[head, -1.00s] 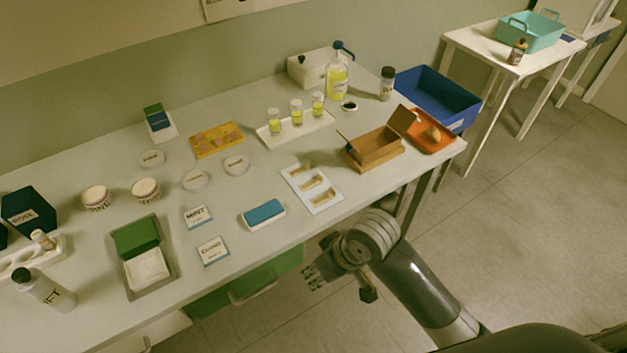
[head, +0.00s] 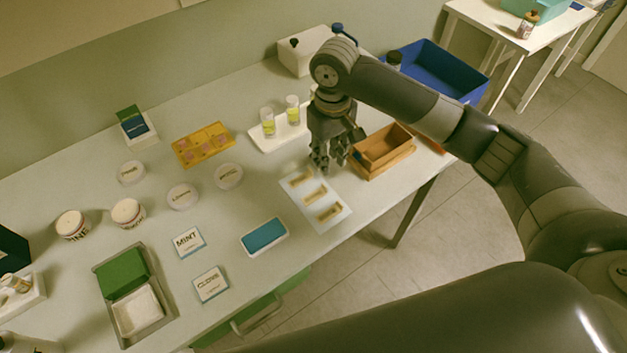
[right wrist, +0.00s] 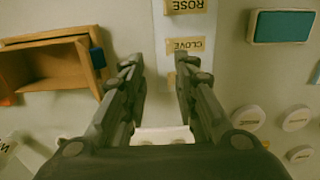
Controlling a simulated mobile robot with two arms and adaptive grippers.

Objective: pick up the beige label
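Three beige labels lie in a row on a white card or tray (head: 312,222) near the table's front right. In the head view they are the far label (head: 302,178), the middle label (head: 316,193) and the near label (head: 329,211). In the right wrist view, one reads ROSE (right wrist: 190,5) and one reads CLOVE (right wrist: 189,45); the third is partly hidden by a finger. My right gripper (head: 328,166) points down over the table, beside the far label. In the right wrist view its fingers (right wrist: 159,68) are apart with nothing between them. My left gripper is not in view.
An open wooden box (head: 382,153) stands close right of my right gripper. A white rack (head: 265,142) with yellow-filled vials stands behind it. A blue-topped block (head: 264,237) lies left of the labels. A blue bin (head: 437,72) is at the back right.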

